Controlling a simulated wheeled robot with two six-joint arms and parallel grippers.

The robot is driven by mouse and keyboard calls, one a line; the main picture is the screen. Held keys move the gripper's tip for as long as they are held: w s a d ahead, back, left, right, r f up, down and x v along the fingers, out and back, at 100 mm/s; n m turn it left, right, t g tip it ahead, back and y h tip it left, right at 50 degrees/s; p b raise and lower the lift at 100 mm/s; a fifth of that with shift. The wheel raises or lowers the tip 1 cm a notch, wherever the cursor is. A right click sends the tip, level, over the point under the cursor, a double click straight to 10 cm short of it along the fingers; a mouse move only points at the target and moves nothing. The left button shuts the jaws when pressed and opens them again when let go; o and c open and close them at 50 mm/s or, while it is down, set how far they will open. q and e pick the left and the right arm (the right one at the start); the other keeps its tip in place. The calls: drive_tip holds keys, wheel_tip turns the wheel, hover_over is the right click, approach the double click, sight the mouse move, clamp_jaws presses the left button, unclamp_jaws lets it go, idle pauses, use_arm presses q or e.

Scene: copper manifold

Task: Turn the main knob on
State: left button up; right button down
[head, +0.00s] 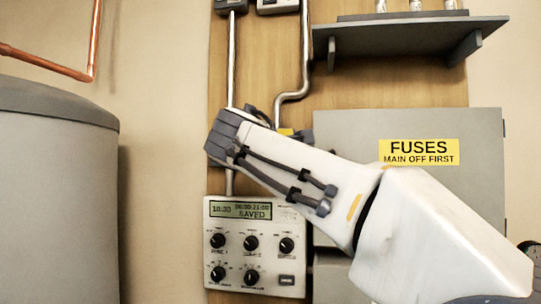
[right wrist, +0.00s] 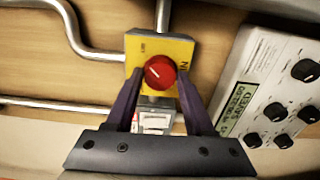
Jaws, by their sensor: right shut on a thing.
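The main knob (right wrist: 160,71) is red and round with a white pointer line. It sits on a yellow plate (right wrist: 176,50) of a small box on the wooden board. In the right wrist view, my right gripper (right wrist: 160,86) has its two dark fingers on either side of the knob and is shut on it. The pointer line lies at a slant; the plate's small lettering is hard to read. In the head view, my right arm covers the knob and most of its box; a yellow bit of the plate (head: 287,131) shows above the arm. My left gripper is in neither view.
A control panel (head: 219,288) with a display and several black knobs is below my right arm. A grey fuse box (head: 480,185) is to the right, under a shelf (head: 410,38). Metal pipes (head: 232,60) run down the board. A grey tank (head: 55,190) stands left.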

idle(0.3)
drive_tip(key=shift+c, duration=1.4)
unclamp_jaws()
drive_tip(key=s+a+b, duration=0.2)
drive_tip(key=s+b, duration=0.1)
drive_tip(key=s, duration=0.7)
drive_tip(key=shift+s, duration=0.15)
